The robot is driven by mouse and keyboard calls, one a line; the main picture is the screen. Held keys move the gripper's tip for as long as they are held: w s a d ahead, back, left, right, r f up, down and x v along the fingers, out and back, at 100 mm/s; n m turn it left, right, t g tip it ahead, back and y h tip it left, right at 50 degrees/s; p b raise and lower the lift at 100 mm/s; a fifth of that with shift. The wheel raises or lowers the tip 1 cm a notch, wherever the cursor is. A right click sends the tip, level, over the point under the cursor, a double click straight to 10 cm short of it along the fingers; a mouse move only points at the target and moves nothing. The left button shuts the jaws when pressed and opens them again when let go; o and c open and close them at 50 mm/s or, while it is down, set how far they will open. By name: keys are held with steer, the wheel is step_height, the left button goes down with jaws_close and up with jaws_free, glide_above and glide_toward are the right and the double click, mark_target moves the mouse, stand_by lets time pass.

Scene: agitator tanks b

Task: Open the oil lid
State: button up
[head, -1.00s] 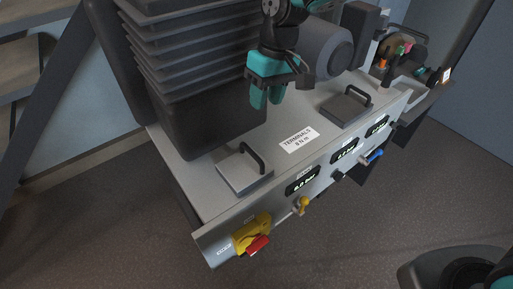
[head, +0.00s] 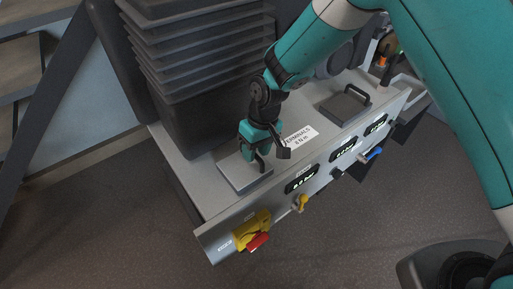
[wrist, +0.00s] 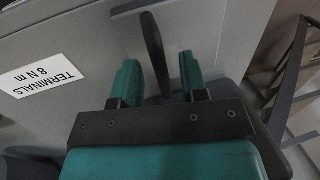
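A flat grey lid (head: 238,178) with a dark bar handle lies closed at the left of the panel top. I cannot read a label naming it as the oil lid. My gripper (head: 258,156) is down at this lid's handle and hides part of it. In the wrist view the two teal fingers of my gripper (wrist: 161,82) are apart, with the dark handle (wrist: 155,48) between them. Gaps show on both sides of the handle. The lid also shows behind it (wrist: 206,30).
A second, darker lid (head: 345,106) with a handle lies further right on the panel. A white TERMINALS label (head: 300,136) sits between them. A ribbed dark housing (head: 195,75) stands close behind. Displays, a yellow-and-red switch (head: 253,232) and a blue lever (head: 374,154) line the front.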

steer(key=shift+c, duration=0.5)
jaws_close()
steer(key=shift+r, duration=0.15)
